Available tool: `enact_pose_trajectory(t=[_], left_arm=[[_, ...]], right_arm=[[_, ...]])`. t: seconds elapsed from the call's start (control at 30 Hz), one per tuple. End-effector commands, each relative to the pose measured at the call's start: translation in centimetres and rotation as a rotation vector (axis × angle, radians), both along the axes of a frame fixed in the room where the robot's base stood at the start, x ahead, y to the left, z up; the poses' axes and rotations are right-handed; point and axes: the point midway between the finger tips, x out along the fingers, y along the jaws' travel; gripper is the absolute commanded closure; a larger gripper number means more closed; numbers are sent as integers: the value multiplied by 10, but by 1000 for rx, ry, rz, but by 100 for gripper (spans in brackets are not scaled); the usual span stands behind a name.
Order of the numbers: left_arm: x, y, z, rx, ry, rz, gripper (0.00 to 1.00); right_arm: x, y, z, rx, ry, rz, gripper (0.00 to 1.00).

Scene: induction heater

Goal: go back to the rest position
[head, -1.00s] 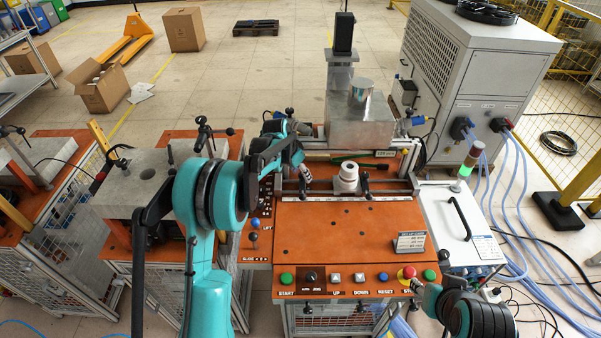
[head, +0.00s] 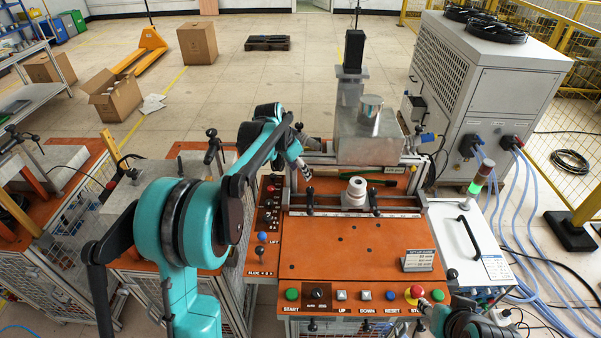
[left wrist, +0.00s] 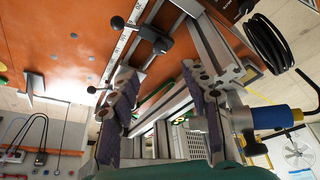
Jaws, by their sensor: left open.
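My left arm comes in from the left of the head view, bent over the left side of the orange bench (head: 350,245). My left gripper (head: 304,173) is above the bench's back left part, left of a white ring-shaped part (head: 356,190) and apart from it. In the left wrist view the two ridged pads of my left gripper (left wrist: 162,105) stand apart with nothing between them. Part of my right arm shows at the lower right of the head view, near the red stop button (head: 416,292). Its jaws cannot be made out.
A metal block (head: 368,138) and dark column stand behind the rail. A grey chiller (head: 490,100) with blue hoses is at the right. A black-handled white panel (head: 468,240) adjoins the bench. The bench's front orange surface is mostly clear.

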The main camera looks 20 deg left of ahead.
Motion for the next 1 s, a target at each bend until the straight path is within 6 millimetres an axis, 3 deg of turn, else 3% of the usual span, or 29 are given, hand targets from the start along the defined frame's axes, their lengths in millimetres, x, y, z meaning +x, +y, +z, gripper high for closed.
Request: enact_pose_trajectory(t=[0.33, 0.47, 0.57, 0.77, 1.0], left_arm=[[0, 0, 0, 0, 0, 1, 53], [-11, -4, 6, 2, -5, 19, 53], [-36, -13, 16, 6, -15, 59, 53], [-116, -34, 33, 10, -55, 184, 53], [-217, -51, 18, -3, -119, 331, 53]], right_arm=[[0, 0, 0, 0, 0, 0, 60], [0, 0, -3, 0, 0, 0, 60], [0, 0, -9, 0, 0, 0, 60], [0, 0, -23, 0, 0, 0, 60], [0, 0, -39, 0, 0, 0, 60]])
